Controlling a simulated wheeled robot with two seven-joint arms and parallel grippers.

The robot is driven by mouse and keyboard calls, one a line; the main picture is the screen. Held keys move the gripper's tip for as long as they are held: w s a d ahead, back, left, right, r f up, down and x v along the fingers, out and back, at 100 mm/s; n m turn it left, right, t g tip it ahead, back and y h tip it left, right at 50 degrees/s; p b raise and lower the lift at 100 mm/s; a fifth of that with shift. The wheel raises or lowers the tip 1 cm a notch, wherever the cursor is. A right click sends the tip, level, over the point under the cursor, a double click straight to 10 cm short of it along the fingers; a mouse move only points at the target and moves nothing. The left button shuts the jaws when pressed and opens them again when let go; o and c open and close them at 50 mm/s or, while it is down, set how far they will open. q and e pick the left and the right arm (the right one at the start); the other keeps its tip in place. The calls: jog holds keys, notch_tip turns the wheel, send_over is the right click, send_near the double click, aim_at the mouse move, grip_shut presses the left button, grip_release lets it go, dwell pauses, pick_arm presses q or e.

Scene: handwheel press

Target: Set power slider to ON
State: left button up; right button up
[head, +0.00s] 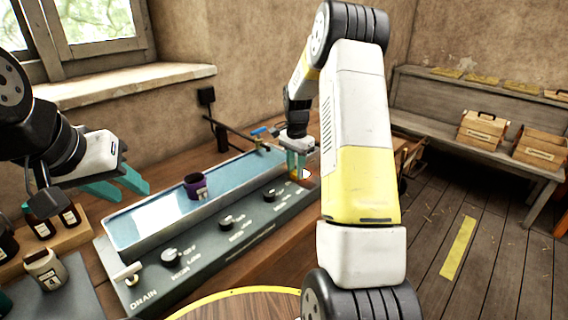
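A grey control panel (200,262) runs along the front of a long shallow basin (150,222). I cannot make out the power slider; a small orange-red part (305,174) shows at the panel's far right end, partly behind my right gripper. My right gripper (297,172) points down at that end, close over it; whether it touches is unclear, and its finger gap is too small to judge. My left gripper (130,187) is open and empty above the basin's left end.
A purple cup (195,186) stands in the basin. A blue-handled tap (259,131) is behind it. Brown bottles (40,226) and a labelled jar (46,270) stand at left. A round wooden top (245,306) is in front. Wooden boxes (482,130) sit on a right-hand bench.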

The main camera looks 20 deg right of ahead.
aim_at(295, 171)
jog(key=o, duration=0.4)
jog(key=shift+w+a, duration=0.15)
jog(key=shift+w, duration=0.05)
notch_tip(295, 171, up, 7)
jog(key=shift+r, duration=0.45)
